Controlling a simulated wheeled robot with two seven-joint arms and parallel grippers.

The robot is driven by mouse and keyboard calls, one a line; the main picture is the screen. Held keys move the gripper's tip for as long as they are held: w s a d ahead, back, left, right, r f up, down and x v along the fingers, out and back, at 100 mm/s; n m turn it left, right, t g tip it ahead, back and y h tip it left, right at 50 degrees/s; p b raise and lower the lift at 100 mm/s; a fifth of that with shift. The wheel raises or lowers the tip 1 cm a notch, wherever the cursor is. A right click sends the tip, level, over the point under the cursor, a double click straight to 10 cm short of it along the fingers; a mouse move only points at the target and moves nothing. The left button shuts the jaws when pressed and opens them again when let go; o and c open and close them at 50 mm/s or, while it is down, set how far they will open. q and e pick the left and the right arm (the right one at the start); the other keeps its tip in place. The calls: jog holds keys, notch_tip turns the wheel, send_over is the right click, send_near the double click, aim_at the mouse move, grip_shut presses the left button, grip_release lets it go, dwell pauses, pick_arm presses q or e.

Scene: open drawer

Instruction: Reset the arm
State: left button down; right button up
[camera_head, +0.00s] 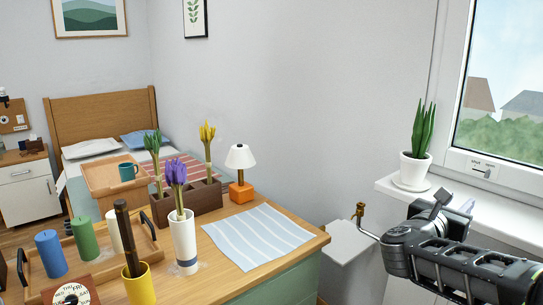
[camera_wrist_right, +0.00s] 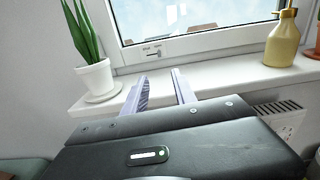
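My right arm comes in from the right edge in the head view, in front of the white windowsill (camera_head: 498,222). Its gripper (camera_head: 452,202) points away toward the window. In the right wrist view the gripper (camera_wrist_right: 160,77) has two pale fingers standing well apart, with nothing between them. Beyond them lies the sill (camera_wrist_right: 215,84), with a potted plant (camera_wrist_right: 93,75) to the left. The same plant (camera_head: 416,165) shows just beyond the gripper in the head view. My left arm and gripper are not in view.
A wooden desk (camera_head: 268,266) holds a lamp (camera_head: 240,168), a striped cloth (camera_head: 257,237), a vase of purple flowers (camera_head: 183,240), a yellow cup (camera_head: 138,287) and a tray (camera_head: 58,270). A soap bottle (camera_wrist_right: 284,40) and radiator (camera_wrist_right: 280,115) are at right in the wrist view.

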jog(key=w+a+f+n+t+y, duration=0.2)
jog(key=w+a+f+n+y, duration=0.4)
jog(key=n, duration=0.5)
jog(key=w+a+f+n+t+y, duration=0.2)
jog(key=a+f+n, duration=0.3)
jog(key=f+n, duration=0.5)
jog(key=s+a+f+n+g+y, duration=0.4)
jog(key=a+f+n, duration=0.45)
jog(key=f, duration=0.45)
jog(key=s+a+f+n+g+y, duration=0.2)
jog(key=s+a+f+n+y, duration=0.2)
jog(key=s+a+f+n, duration=0.7)
jog(key=s+a+f+n+g+y, duration=0.2)
jog(key=s+a+f+g, duration=0.15)
jog(key=s+f, duration=0.7)
jog(key=s+a+f+n+g+y, duration=0.1)
jog(key=s+a+f+n+g, duration=0.3)
jog(key=s+f, duration=0.65)
notch_tip(320, 180, up, 19)
jog(key=d+m+p, duration=0.1)
jog(key=p, duration=1.7)
jog(key=shift+s+m, duration=0.25)
jog(key=shift+m, duration=0.1)
